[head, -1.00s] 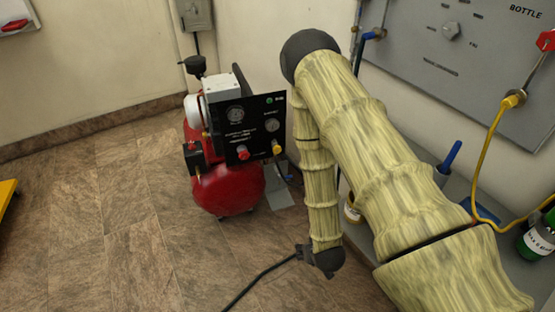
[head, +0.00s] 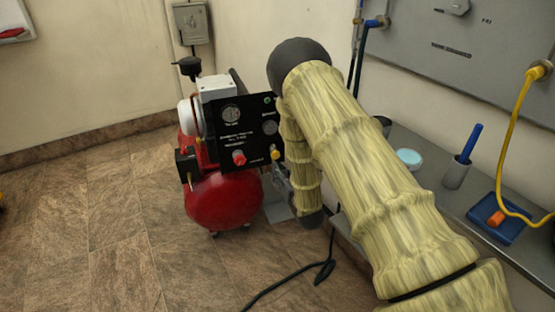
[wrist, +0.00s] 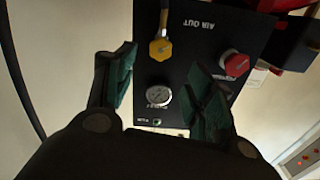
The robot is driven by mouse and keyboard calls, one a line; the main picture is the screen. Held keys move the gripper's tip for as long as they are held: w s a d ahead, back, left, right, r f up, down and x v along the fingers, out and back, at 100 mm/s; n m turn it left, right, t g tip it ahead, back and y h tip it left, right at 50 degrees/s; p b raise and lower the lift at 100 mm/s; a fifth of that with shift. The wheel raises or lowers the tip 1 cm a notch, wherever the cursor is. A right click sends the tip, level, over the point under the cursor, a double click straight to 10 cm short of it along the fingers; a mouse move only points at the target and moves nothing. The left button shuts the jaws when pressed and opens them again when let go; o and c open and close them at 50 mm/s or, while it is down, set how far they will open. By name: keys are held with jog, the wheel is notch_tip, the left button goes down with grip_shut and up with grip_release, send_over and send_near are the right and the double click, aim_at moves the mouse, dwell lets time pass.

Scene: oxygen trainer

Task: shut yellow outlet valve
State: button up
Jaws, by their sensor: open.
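The yellow outlet valve (head: 275,155) is a small knob low on the right of the compressor's black panel (head: 240,112). In the wrist view the panel is upside down, and the yellow valve (wrist: 160,49) has a hose fitting on it below the "AIR OUT" label. My gripper (wrist: 163,56) is open and empty. The yellow valve appears between its two green-padded fingertips; I cannot tell how far beyond them it is. No contact shows. A red knob (wrist: 236,64) sits just right of the right finger. In the head view my arm hides the gripper.
A gauge (wrist: 158,96) appears between the fingers. The red compressor tank (head: 224,200) stands on the tiled floor near the wall. A grey bench (head: 440,205) with a blue tray (head: 490,229) lies to the right. A black cable (head: 290,280) lies on the floor.

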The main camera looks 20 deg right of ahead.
aim_at(276, 155)
jog(key=w+b, duration=0.1)
jog(key=w, duration=0.7)
jog(key=shift+w+a, duration=0.15)
jog(key=shift+w, duration=0.2)
jog(key=shift+c, duration=0.4)
jog(key=c, duration=0.9)
